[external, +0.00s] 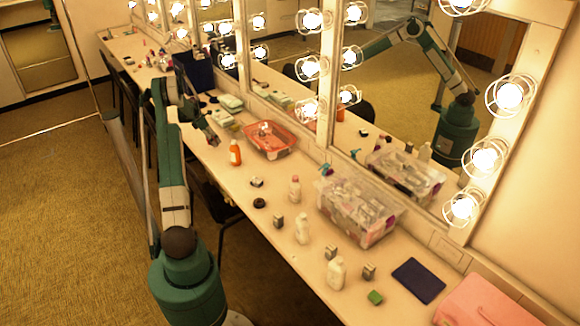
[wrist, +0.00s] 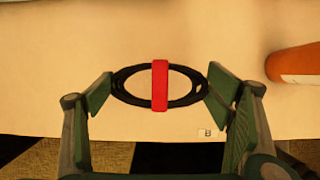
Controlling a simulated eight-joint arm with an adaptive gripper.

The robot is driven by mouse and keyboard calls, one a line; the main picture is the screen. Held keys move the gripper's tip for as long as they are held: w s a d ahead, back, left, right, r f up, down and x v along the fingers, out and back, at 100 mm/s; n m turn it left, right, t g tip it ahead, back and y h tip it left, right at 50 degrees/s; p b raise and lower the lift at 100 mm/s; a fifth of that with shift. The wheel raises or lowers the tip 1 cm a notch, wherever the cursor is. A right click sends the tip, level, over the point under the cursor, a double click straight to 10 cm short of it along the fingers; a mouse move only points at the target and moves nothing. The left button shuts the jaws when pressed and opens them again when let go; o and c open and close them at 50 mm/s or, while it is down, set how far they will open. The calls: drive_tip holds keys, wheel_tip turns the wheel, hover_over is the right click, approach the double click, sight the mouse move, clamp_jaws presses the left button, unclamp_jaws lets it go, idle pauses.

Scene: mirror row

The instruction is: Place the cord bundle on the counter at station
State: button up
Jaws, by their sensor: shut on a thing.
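The cord bundle (wrist: 160,78) is a black oval coil with a red strap around its middle. In the wrist view it spans between the two green fingers of my gripper (wrist: 160,95), which are shut on its left and right ends. My gripper also shows in the external view (external: 210,138), over the counter (external: 225,187) to the left of the orange bottle. The bundle cannot be made out there. The pale counter lies under the bundle in the wrist view; whether they touch is unclear. A small label marked B (wrist: 207,133) is at the counter's front edge.
An orange bottle (external: 235,153) stands close to my gripper, also at the wrist view's right (wrist: 295,64). A red tray (external: 271,150) and a clear bin (external: 358,210) stand along the mirrors. Small bottles are at the front right. A chair (external: 213,203) is below the counter edge.

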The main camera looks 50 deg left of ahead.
drive_tip(key=shift+f, duration=0.1)
drive_tip(key=shift+f+b, duration=0.3)
drive_tip(key=shift+f, duration=1.45)
drive_tip(key=shift+f, duration=0.15)
drive_tip(key=o, duration=1)
drive_tip(key=p+v, duration=0.1)
drive_tip(key=v, duration=1.1)
drive_tip(key=shift+s, duration=0.1)
